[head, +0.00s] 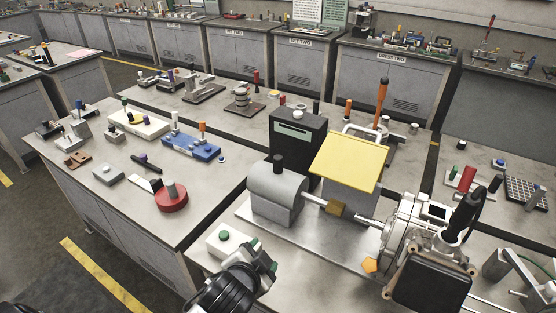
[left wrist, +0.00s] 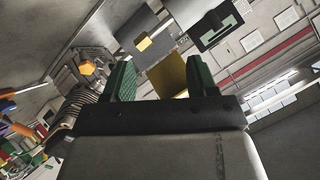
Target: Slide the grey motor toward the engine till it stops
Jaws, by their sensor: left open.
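The grey motor (head: 278,192) is a rounded block with a black knob on top, on a pale base plate (head: 300,238). A shaft runs right from it through a brass-coloured coupling (head: 336,208) to the pale engine (head: 403,228), which has a round flange. My left gripper (head: 265,256) is below the motor in the head view, apart from it, near the front edge of the plate. In the left wrist view its two green fingers (left wrist: 161,76) are apart, with nothing seen held between them. My right gripper is not clearly seen.
A tilted yellow panel (head: 347,160) and a black box with a display (head: 297,142) stand behind the shaft. A white box with a green button (head: 228,242) sits left of my left gripper. A red round part (head: 171,197) and a blue block (head: 191,147) lie farther left.

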